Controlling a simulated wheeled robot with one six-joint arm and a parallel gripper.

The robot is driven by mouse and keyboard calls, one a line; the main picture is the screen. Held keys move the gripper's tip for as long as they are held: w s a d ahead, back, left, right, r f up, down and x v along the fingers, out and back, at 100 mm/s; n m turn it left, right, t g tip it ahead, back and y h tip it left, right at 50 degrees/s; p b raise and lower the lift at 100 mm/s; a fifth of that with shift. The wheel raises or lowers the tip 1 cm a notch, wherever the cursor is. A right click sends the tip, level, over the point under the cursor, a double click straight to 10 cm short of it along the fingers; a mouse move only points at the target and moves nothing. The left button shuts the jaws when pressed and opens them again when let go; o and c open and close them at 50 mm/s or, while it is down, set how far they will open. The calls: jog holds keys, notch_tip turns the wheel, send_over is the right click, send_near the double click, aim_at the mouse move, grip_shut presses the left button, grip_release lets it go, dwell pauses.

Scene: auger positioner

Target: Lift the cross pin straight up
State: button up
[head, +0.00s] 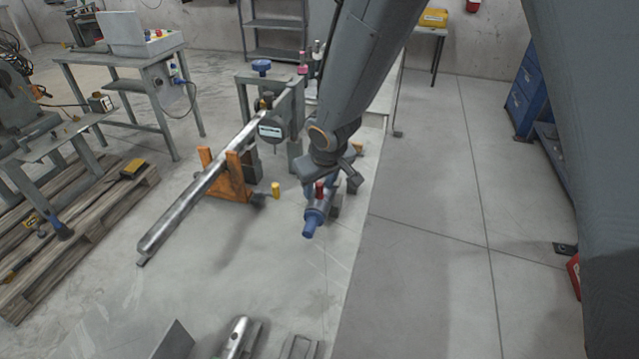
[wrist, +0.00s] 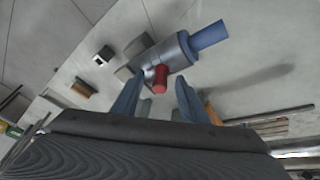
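The cross pin appears to be the red pin (head: 320,189) standing up from a grey socket with a blue end (head: 312,222). In the wrist view the red pin (wrist: 160,78) juts from the side of the grey cylinder (wrist: 166,54), whose blue end (wrist: 208,36) points up and right. My gripper (wrist: 157,100) is open, its two blue fingers apart with nothing held. The red pin shows just beyond the fingertips, roughly in line with the gap. In the head view my gripper (head: 335,178) is close above the pin. The pin's lower part is hidden in the socket.
A long metal auger tube (head: 195,192) rests on an orange stand (head: 231,186) at left. A yellow pin (head: 275,189) stands near it. A grey frame with a dial (head: 270,130) is behind. Metal parts (head: 237,338) lie in front.

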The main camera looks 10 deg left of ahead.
jog(key=shift+c, duration=0.2)
grip_shut()
jog(key=shift+r, duration=0.15)
jog(key=shift+r+p, duration=1.45)
jog(key=shift+p, duration=0.45)
jog(key=shift+r+p, duration=1.4)
jog(key=shift+p, duration=0.35)
jog(key=shift+r+p, duration=0.3)
jog(key=shift+p, duration=0.15)
jog(key=shift+r+p, duration=0.95)
jog(key=shift+p, duration=0.3)
